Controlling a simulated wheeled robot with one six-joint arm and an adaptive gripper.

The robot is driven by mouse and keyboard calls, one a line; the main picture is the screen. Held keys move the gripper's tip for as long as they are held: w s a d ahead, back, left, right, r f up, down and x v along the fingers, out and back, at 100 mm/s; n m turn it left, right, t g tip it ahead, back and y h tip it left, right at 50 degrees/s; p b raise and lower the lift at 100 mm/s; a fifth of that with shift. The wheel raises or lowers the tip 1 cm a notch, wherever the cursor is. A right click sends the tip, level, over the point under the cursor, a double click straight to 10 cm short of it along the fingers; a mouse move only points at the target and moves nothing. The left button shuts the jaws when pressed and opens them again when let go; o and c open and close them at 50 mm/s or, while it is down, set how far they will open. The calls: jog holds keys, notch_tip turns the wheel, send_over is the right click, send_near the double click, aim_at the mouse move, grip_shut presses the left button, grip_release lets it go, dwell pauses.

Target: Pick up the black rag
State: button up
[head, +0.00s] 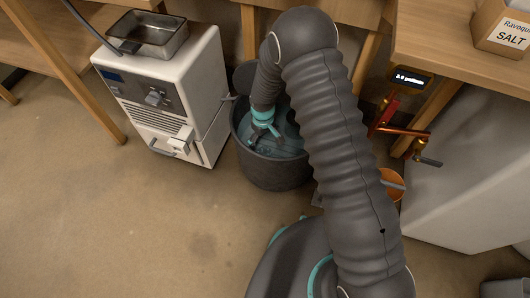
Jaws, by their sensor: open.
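My gripper (265,134), with teal parts, points down into a dark grey round tub (272,176) on the floor. It is open, and I see nothing between its fingers. The inside of the tub looks bluish, like water. I cannot make out a black rag for certain. My arm covers the right part of the tub, and the gripper hides some of its inside. A dark shape (243,76) shows just behind the tub, too unclear to name.
A white machine (165,95) with a metal tray (148,33) on top stands close left of the tub. The floor at front left is clear.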

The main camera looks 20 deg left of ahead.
aim_at(262, 151)
jog(key=f, duration=0.9)
jog(key=shift+a, duration=0.2)
jog(key=shift+r, duration=0.1)
jog(key=shift+c, duration=0.2)
jog(key=c, duration=1.2)
